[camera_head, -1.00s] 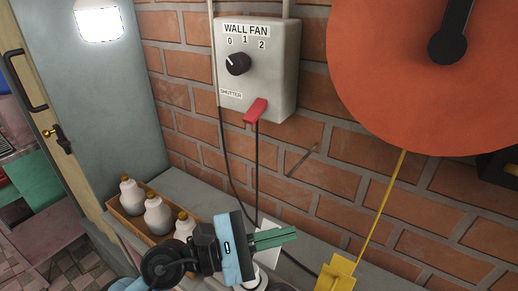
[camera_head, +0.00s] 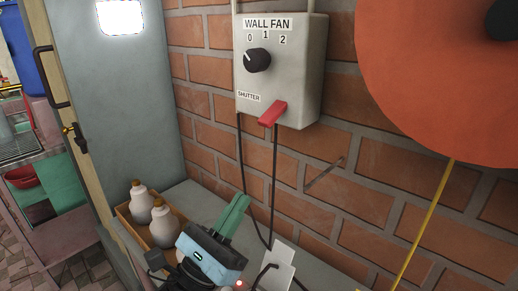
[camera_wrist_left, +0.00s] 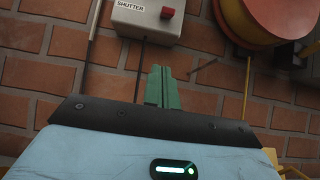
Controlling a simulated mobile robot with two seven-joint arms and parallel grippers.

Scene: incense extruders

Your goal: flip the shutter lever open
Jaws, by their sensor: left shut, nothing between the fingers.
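The red shutter lever (camera_head: 272,113) sticks out at the lower right of the grey wall fan box (camera_head: 307,75), beside the "SHUTTER" label. It also shows in the left wrist view (camera_wrist_left: 167,13), near the top. My left gripper (camera_head: 240,203) is below the box, its green fingers together and empty, pointing up. In the left wrist view its fingertips (camera_wrist_left: 159,72) are below the lever, apart from it. The black knob (camera_head: 257,60) on the box points toward 0. My right gripper is not in view.
White bottles (camera_head: 163,225) stand in a wooden tray (camera_head: 125,213) on the ledge at lower left. Cables hang below the box. A large orange disc (camera_head: 430,90) and a yellow rod (camera_head: 425,230) are at right.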

